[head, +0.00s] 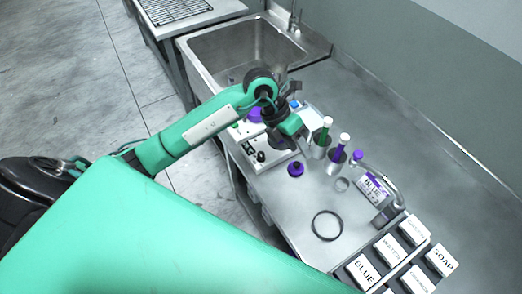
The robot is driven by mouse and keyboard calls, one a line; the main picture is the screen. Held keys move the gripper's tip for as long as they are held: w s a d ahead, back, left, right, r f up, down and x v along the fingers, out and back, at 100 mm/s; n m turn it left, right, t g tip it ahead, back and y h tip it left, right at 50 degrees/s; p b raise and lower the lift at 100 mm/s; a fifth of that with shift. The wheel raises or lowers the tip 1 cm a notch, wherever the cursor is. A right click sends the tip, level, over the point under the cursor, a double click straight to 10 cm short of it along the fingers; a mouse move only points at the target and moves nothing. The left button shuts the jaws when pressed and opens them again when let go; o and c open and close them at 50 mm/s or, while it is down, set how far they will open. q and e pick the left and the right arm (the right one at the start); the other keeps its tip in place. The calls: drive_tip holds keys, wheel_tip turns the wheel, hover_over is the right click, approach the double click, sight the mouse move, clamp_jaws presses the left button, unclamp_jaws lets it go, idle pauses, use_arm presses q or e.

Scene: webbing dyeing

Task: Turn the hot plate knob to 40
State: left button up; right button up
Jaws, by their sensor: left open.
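The hot plate (268,163) is a pale box on the steel bench, partly covered by my left arm. Its knob (261,156) is small and dark and sits on the front panel, beside a dark display. The number it points to is too small to read. My left gripper (283,134) is open and hangs over the back part of the hot plate, a little right of the knob. Its fingertips are hard to make out, and I cannot tell whether they touch anything. My right gripper is out of view.
A purple-topped item (295,169) stands just right of the hot plate. Holders with a green tube (324,132) and a purple tube (339,150) are behind it. A black ring (327,225) lies on the bench. Labelled boxes (362,271) are at the lower right; a sink (228,52) is behind.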

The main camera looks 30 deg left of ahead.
sight(261, 154)
use_arm(q)
drive_tip(key=w+a+n+y, duration=0.1)
drive_tip(key=w+a+y, duration=0.1)
drive_tip(key=a+y, duration=0.75)
drive_tip(key=f+h+p, duration=0.1)
drive_tip(key=f, duration=0.3)
drive_tip(key=a+f+h+p, duration=0.1)
drive_tip(key=f+p, duration=0.1)
drive_tip(key=f, duration=0.2)
drive_tip(key=a+f+h+p, duration=0.1)
drive_tip(key=f, duration=0.3)
drive_tip(key=shift+p, duration=0.3)
drive_tip(key=shift+f, duration=0.65)
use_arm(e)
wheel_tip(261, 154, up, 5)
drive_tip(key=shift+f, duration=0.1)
use_arm(q)
drive_tip(key=c, duration=1)
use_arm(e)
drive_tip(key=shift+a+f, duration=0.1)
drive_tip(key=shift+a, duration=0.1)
